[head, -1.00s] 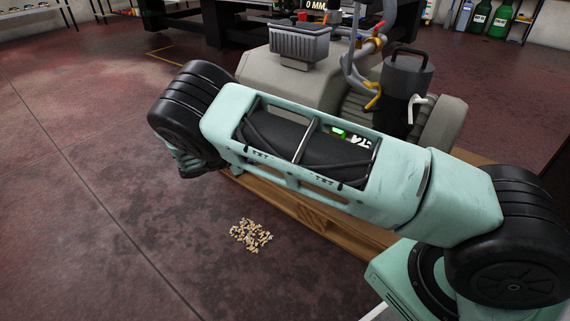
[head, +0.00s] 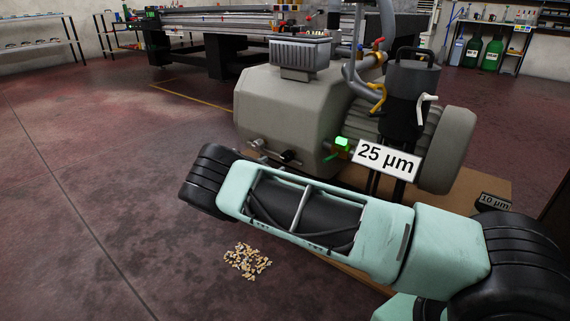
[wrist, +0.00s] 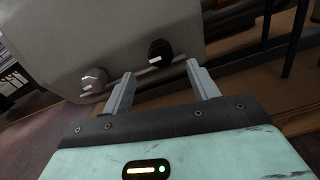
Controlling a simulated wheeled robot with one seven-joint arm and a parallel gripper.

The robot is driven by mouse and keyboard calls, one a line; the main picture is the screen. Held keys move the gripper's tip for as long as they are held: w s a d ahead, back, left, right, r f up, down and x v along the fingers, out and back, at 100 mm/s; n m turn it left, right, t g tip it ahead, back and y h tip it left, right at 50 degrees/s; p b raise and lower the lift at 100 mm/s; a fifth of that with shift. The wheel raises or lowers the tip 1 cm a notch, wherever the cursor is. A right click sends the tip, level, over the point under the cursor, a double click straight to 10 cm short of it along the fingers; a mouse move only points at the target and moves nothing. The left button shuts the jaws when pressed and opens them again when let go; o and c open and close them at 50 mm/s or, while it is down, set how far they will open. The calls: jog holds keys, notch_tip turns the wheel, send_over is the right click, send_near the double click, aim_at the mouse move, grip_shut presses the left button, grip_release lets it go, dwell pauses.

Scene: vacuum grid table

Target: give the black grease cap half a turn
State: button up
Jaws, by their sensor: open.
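The black grease cap (wrist: 160,52) with a white mark sits on the lower side of the grey pump housing (wrist: 110,30) in the wrist view. It also shows small and dark in the head view (head: 290,156), just above my arm. My gripper (wrist: 160,70) is open, its two grey fingers pointing at the housing. The cap lies ahead of the gap between the fingertips and appears clear of both. I cannot tell the exact distance. In the head view my arm hides the gripper.
A silver cap (wrist: 94,80) with a white mark sits left of the black one, near my left finger. A green-lit fitting (head: 342,142) and a "25 µm" sign (head: 386,160) stand to the right. Loose pellets (head: 246,261) lie on the open floor.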

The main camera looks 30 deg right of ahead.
aim_at(284, 158)
jog(key=b+x, duration=0.1)
jog(key=x, duration=0.2)
jog(key=b+x, duration=0.1)
jog(key=x, duration=0.2)
jog(key=shift+d+f, duration=0.15)
jog(key=shift+f, duration=0.05)
jog(key=shift+b+x, duration=0.45)
jog(key=shift+x, duration=0.35)
jog(key=shift+r, duration=0.15)
jog(key=c, duration=1)
